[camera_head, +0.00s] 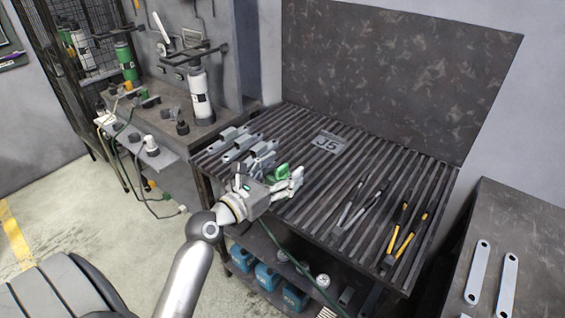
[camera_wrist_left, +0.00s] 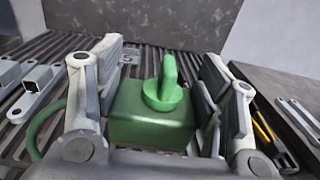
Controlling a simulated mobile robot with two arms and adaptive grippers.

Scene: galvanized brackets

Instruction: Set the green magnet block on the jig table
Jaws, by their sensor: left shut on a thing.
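The green magnet block (camera_head: 279,172), with a round knob and upright handle on top, is between the fingers of my left gripper (camera_head: 288,180). The left wrist view shows the block (camera_wrist_left: 150,122) upright, with a grey finger on each side. My left gripper is shut on it, over the front left part of the dark slatted jig table (camera_head: 330,186), which bears a "J5" plate (camera_head: 328,143). The block's underside is hidden, so I cannot tell whether it touches the slats. My right gripper is not in view.
Grey brackets (camera_head: 238,147) lie left of the gripper on the slats. Grey-handled pliers (camera_head: 350,205) and yellow-handled pliers (camera_head: 409,232) lie to the right. The middle slats are clear. A side table at right holds flat metal bars (camera_head: 479,270). A dark panel (camera_head: 400,75) stands behind.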

